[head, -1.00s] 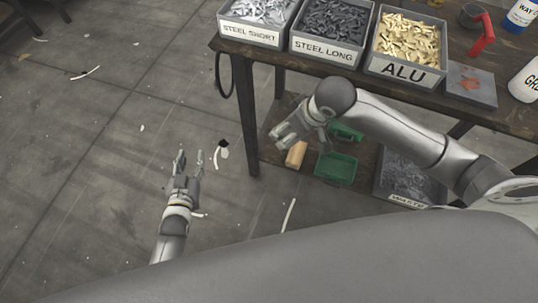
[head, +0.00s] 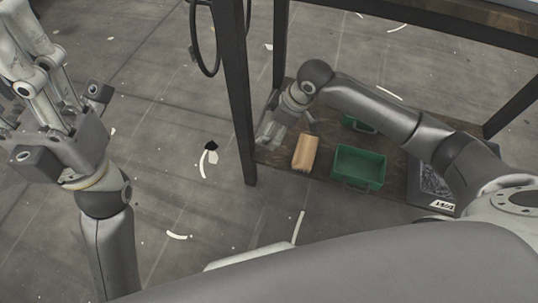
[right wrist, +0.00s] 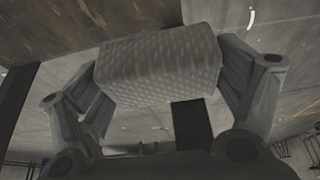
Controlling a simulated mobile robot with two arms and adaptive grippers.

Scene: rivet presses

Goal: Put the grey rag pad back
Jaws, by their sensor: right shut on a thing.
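The grey rag pad (right wrist: 158,68) is a pale grey block with a quilted texture. In the right wrist view it sits between the two fingers of my right gripper, which is shut on it. In the head view my right gripper (head: 270,132) is low, at the left end of the lower wooden shelf (head: 275,155); the pad is hard to tell apart from the fingers there. I cannot tell whether the pad touches the shelf. My left gripper (head: 62,92) is open and empty, raised at the left, close to the head camera.
On the lower shelf a tan block (head: 305,153) lies right of my right gripper. Green bins (head: 357,168) stand further right, then a grey waste box (head: 432,183). A dark table leg (head: 235,95) rises just left of the gripper. Scraps litter the floor.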

